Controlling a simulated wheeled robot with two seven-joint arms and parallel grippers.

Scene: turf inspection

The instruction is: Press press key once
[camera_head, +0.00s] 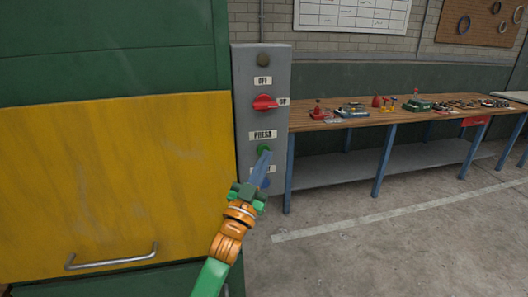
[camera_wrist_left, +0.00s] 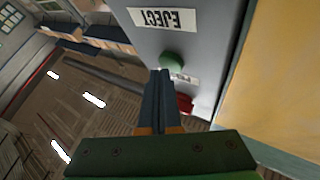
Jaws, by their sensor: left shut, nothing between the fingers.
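A grey control panel (camera_head: 277,62) stands upright beside the yellow door. Its green button (camera_head: 264,148) sits just under the PRESS label (camera_head: 263,135). In the left wrist view the green button (camera_wrist_left: 171,61) shows just beyond the fingertips, between the EJECT label (camera_wrist_left: 163,19) and a small, partly hidden label. My left gripper (camera_head: 266,154) is shut and empty, its tips right at the green button's lower edge. In the wrist view the closed fingers (camera_wrist_left: 160,73) point at the panel; I cannot tell whether they touch the button. My right gripper is not in view.
A red rotary knob (camera_head: 264,102) and a dark round button (camera_head: 263,60) are higher on the panel. A yellow door (camera_head: 110,180) with a metal handle is at left. A workbench (camera_head: 400,118) with tools stands at right; open floor lies before it.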

